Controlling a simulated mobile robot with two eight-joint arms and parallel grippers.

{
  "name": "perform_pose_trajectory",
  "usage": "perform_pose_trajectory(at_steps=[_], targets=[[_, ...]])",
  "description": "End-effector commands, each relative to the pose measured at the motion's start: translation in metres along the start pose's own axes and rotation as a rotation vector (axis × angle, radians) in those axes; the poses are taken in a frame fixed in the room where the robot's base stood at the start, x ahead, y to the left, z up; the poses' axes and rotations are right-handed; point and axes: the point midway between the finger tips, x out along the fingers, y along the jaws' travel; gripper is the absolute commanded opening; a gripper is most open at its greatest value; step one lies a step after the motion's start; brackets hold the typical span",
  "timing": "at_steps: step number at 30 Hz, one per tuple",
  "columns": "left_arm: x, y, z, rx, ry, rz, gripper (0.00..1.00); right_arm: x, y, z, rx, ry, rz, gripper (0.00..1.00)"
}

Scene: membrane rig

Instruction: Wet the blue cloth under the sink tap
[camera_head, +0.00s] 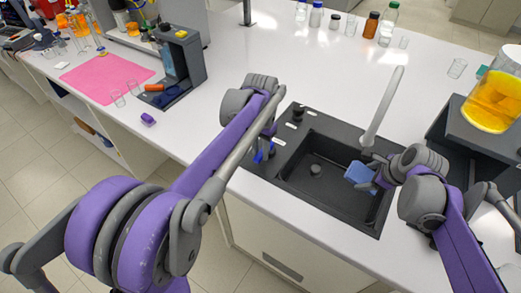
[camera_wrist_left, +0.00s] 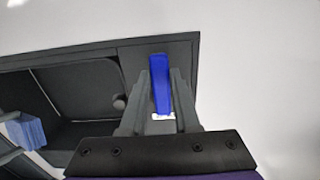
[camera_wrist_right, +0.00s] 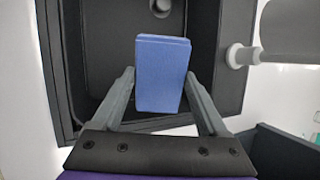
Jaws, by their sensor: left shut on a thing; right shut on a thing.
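The blue cloth (camera_head: 358,173) is a folded block held over the right part of the dark sink basin (camera_head: 305,183), near the foot of the grey tap spout (camera_head: 383,108). My right gripper (camera_head: 376,178) is shut on it; in the right wrist view the cloth (camera_wrist_right: 162,75) sits between the fingers (camera_wrist_right: 160,105). My left gripper (camera_head: 264,150) is at the sink's left rim, shut on a blue lever (camera_wrist_left: 160,85) that stands upright between its fingers (camera_wrist_left: 160,100) in the left wrist view. The lever is mostly hidden in the head view. I see no water stream.
A dark knob (camera_head: 298,113) stands on the sink's back rim. An orange-filled container (camera_head: 491,101) on a dark stand is close to my right arm. Bottles (camera_head: 371,25) line the back. White counter (camera_head: 225,60) is clear behind the sink.

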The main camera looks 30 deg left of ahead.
Motion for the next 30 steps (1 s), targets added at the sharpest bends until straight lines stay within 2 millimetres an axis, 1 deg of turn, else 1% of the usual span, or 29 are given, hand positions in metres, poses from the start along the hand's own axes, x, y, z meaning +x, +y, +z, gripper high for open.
perform_pose_trajectory(at_steps=[19,27,30], targets=[[-0.001,-0.001,0.0,0.013,0.0,0.0,0.0,0.0,0.0,0.0,0.0,0.0,0.0,0.32],[-0.001,-0.012,-0.002,0.217,0.0,0.0,0.0,0.0,0.0,0.0,0.0,0.0,0.0,0.32],[-0.001,-0.014,-0.002,0.258,0.0,0.0,0.0,0.0,0.0,0.0,0.0,0.0,0.0,0.32]])
